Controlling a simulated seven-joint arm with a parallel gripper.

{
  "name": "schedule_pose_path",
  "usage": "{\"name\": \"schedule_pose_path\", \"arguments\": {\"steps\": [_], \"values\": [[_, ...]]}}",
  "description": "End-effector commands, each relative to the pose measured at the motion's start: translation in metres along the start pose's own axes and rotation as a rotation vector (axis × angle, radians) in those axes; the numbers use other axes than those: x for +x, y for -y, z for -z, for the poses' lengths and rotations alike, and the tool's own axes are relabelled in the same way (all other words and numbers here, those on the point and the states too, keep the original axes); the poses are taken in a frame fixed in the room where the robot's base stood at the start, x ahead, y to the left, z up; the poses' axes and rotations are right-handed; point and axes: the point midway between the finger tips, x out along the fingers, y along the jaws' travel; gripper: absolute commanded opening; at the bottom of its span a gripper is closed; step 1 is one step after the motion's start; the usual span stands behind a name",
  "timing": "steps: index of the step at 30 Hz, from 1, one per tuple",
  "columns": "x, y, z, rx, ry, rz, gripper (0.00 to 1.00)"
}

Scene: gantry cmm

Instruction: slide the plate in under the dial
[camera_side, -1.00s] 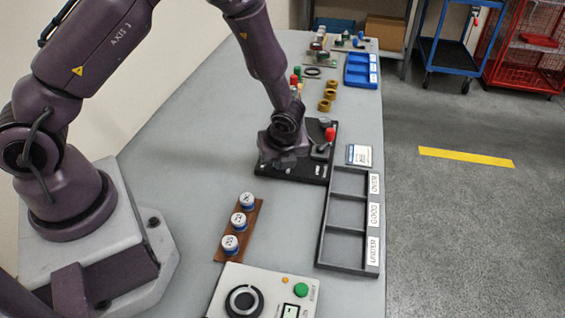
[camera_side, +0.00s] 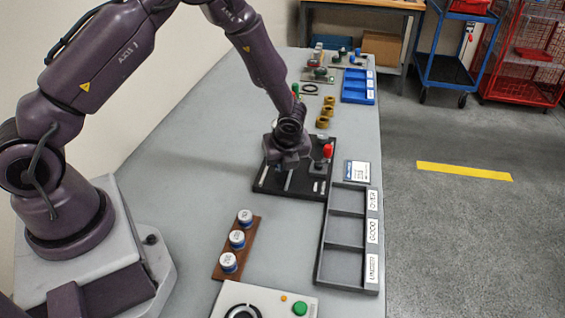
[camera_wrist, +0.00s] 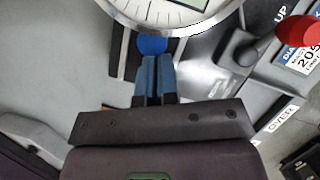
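The dial (camera_wrist: 172,12) is a round white face with a metal rim at the top of the wrist view, partly cut off. A blue round piece (camera_wrist: 152,45) shows at its lower rim. My gripper (camera_wrist: 158,62) has its two blue-grey fingers close together, with a thin gap, tips right by the blue piece. Whether they touch it is unclear. In the side view my gripper (camera_side: 289,160) is over the black fixture base (camera_side: 300,188), left of a red knob (camera_side: 327,151). I cannot make out the plate for sure; the gripper and dial hide part of the base.
A grey three-compartment tray (camera_side: 347,232) labelled OVER, GOOD, UNDER lies right of the fixture. A brown rack (camera_side: 230,262) with three white-topped cylinders and a control box (camera_side: 270,303) are nearer. Brass rings (camera_side: 325,112) and a blue tray (camera_side: 357,88) lie farther back.

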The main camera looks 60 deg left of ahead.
Motion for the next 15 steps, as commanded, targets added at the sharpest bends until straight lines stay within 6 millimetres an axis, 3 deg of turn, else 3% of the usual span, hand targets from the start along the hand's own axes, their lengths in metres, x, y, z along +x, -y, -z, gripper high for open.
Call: {"name": "schedule_pose_path", "arguments": {"steps": [5, 11, 15], "values": [[-0.001, -0.002, 0.005, 0.000, 0.003, -0.005, 0.00], [-0.016, 0.000, 0.042, 0.007, 0.000, 0.000, 0.00], [-0.054, 0.001, 0.036, -0.003, 0.001, 0.005, 0.00]]}}
